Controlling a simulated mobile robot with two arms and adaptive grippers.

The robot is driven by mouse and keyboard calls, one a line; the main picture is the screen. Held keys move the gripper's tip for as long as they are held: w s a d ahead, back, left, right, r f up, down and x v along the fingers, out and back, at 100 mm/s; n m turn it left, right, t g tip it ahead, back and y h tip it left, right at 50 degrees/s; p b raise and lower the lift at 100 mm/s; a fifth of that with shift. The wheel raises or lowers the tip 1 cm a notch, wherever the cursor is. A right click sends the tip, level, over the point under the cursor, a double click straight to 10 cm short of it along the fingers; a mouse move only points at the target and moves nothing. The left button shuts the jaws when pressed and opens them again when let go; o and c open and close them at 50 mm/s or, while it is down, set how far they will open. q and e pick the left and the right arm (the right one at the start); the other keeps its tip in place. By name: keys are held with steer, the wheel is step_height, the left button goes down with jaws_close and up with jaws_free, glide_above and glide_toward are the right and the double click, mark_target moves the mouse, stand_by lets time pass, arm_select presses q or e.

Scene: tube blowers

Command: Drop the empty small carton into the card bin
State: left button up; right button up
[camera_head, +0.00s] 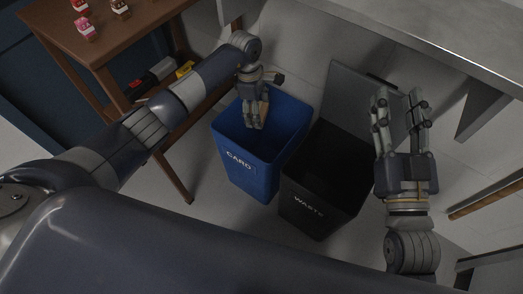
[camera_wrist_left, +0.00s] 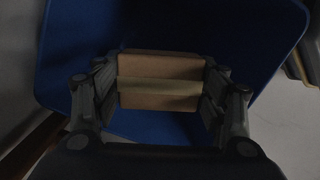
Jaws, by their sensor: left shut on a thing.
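The small carton (camera_wrist_left: 160,82) is brown cardboard with a paler tape strip across it. In the left wrist view it sits between the fingers of my left gripper (camera_wrist_left: 160,95), which is shut on it. In the head view my left gripper (camera_head: 256,118) points down over the opening of the blue card bin (camera_head: 236,163), labelled CARD. The carton is mostly hidden by the fingers there. The bin's blue walls (camera_wrist_left: 65,60) surround the carton in the left wrist view. My right gripper (camera_head: 401,110) is open and empty, with fingers apart, at the right.
A black bin labelled WASTE (camera_head: 308,203) stands just right of the card bin, its grey lid (camera_head: 362,98) raised behind. A brown wooden table (camera_head: 105,45) with small red items stands at upper left. A grey worktop (camera_head: 440,30) runs along the upper right.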

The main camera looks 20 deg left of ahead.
arm_select(q)
steer(key=o, duration=0.8)
steer(key=shift+o, duration=0.2)
step_height(320, 180, up, 10)
steer(key=shift+s+f, duration=0.1)
stand_by(0.5)
